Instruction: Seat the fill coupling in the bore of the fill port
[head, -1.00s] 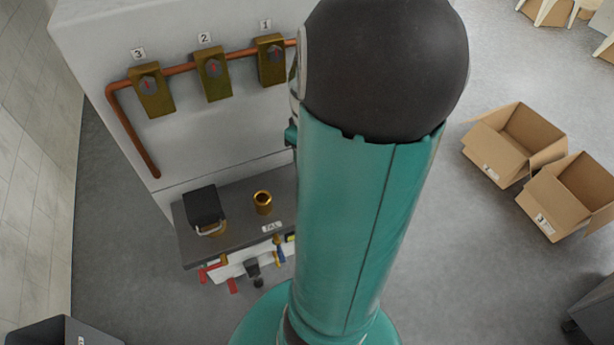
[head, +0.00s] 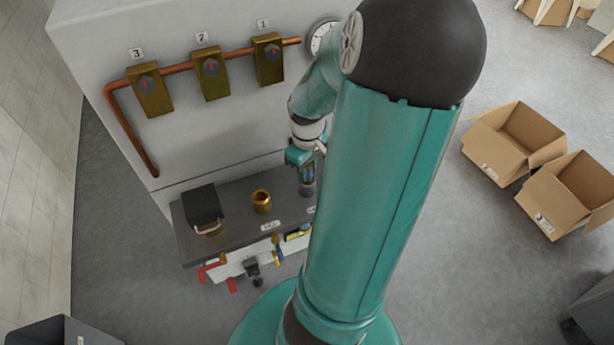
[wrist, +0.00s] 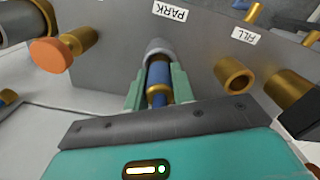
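The fill port is an upright brass tube (head: 262,202) on the grey shelf, left of my gripper in the head view. In the wrist view the fill port (wrist: 232,72) is at right near the FILL label, its dark bore open. My gripper (head: 307,165) is over the shelf's right part. In the wrist view my gripper's teal fingers (wrist: 160,84) flank the coupling (wrist: 159,78), blue with a brass ring. Its far end meets a grey collar (wrist: 158,48) near the PARK label. I cannot tell whether the fingers press on the coupling.
A black box (head: 203,205) stands left of the port on the shelf (head: 235,190). Another brass tube (wrist: 290,86) and an orange-capped brass fitting (wrist: 50,54) flank the wrist view. Valves and a copper pipe (head: 130,130) are on the wall behind. Cardboard boxes (head: 515,143) lie at right.

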